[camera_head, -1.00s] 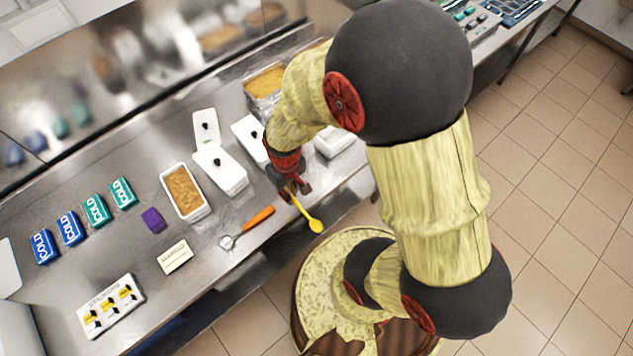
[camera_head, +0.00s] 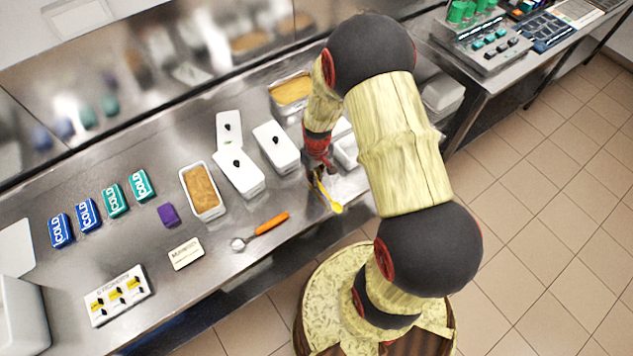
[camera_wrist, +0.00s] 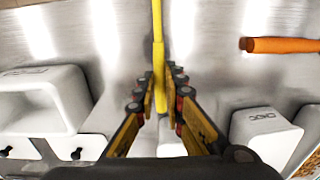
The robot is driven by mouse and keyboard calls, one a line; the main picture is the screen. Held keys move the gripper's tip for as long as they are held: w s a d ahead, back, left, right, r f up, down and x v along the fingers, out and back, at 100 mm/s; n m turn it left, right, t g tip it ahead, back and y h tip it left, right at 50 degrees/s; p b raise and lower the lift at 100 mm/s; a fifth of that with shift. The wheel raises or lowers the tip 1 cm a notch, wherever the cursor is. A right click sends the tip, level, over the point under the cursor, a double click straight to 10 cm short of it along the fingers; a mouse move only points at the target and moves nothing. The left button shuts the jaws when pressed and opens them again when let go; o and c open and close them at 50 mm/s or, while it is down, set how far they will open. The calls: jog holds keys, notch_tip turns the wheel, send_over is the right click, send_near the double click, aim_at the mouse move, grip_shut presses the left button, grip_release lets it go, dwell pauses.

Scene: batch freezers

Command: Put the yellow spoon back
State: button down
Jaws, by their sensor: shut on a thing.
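The yellow spoon (camera_head: 331,200) is held by my gripper (camera_head: 318,176) near the front edge of the steel counter in the head view. Its bowl points down and to the right, toward the counter's front edge. In the wrist view the spoon's yellow handle (camera_wrist: 158,75) runs between the two fingers of my gripper (camera_wrist: 162,95), which are shut on it. The spoon's bowl is out of the wrist view. I cannot tell whether the spoon touches the counter.
An orange-handled scoop (camera_head: 270,224) lies to the left. White lidded tubs (camera_head: 277,147) and an open tub of tan ice cream (camera_head: 201,190) stand behind. A small sign (camera_head: 186,253), a purple block (camera_head: 168,214) and COLD packs (camera_head: 115,200) are farther left. Another counter stands at right.

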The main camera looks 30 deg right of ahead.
jog(key=shift+d+f, duration=0.1)
jog(key=shift+f, duration=1.6)
jog(key=shift+f, duration=0.1)
jog(key=c, duration=2)
grip_release()
jog(key=shift+o, duration=0.6)
